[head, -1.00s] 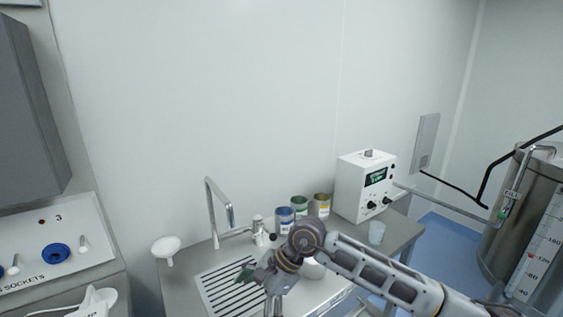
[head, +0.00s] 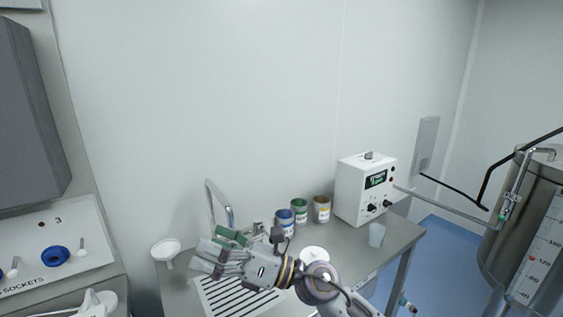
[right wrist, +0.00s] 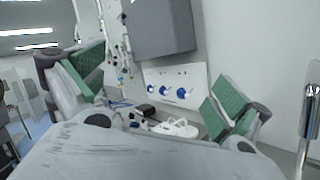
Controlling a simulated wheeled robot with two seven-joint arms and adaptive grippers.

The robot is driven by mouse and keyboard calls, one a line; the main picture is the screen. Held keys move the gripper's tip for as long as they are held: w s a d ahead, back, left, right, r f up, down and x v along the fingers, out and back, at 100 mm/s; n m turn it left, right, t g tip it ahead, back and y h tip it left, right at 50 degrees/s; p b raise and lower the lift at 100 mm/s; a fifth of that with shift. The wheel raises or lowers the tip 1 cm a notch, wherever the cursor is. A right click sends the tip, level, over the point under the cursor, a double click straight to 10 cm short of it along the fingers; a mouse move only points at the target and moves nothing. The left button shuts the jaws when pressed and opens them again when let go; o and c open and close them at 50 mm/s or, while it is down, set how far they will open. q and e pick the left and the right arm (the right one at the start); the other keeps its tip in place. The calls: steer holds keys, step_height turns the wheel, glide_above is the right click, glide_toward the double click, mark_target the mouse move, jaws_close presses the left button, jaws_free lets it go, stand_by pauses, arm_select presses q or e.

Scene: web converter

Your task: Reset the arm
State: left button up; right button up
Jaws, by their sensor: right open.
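My right gripper (head: 222,252) is raised above the striped drain grille of the bench in the head view, its fingers pointing left. Its two green-padded fingers stand wide apart in the right wrist view (right wrist: 158,95), with nothing between them. The wrist camera looks past them toward the socket panel. My right arm comes in from the bottom of the head view. My left gripper is not in view.
A metal bench (head: 350,247) carries a tap (head: 212,200), a white funnel (head: 166,248), several cans, a white instrument (head: 363,190) and a cup (head: 376,234). A socket panel (head: 50,245) is at left, a steel tank (head: 520,240) at right. The wall area above is clear.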

steer(key=w+d+m+t+h, duration=0.8)
steer(key=d+m+t, duration=0.4)
steer(key=m+t, duration=0.65)
steer(key=d+f+m+g+h, duration=0.7)
steer(key=d+f+m+h, duration=0.6)
steer(key=d+f+m, duration=0.65)
steer(key=s+d+f+m+g, duration=0.2)
steer(key=s+f+m+g, duration=0.25)
steer(key=s+f, duration=0.5)
steer(key=s+d+f+m+g, duration=0.3)
steer(key=s+f+g, duration=0.3)
steer(key=s+f, duration=0.4)
steer(key=s+f+g, duration=0.1)
steer(key=s+f, duration=0.1)
steer(key=f, duration=1.4)
steer(key=s+f, duration=0.2)
steer(key=f, duration=1.4)
steer(key=s+d+f, duration=0.2)
steer(key=s+f, duration=0.8)
steer(key=s, duration=0.1)
steer(key=s+d+f+g, duration=0.1)
steer(key=s+f, duration=0.8)
steer(key=s, duration=0.2)
steer(key=shift+s+d+f+n+g+h, duration=0.15)
steer(key=shift+d+f+n+g+h, duration=0.15)
steer(key=shift+d+f+n, duration=0.15)
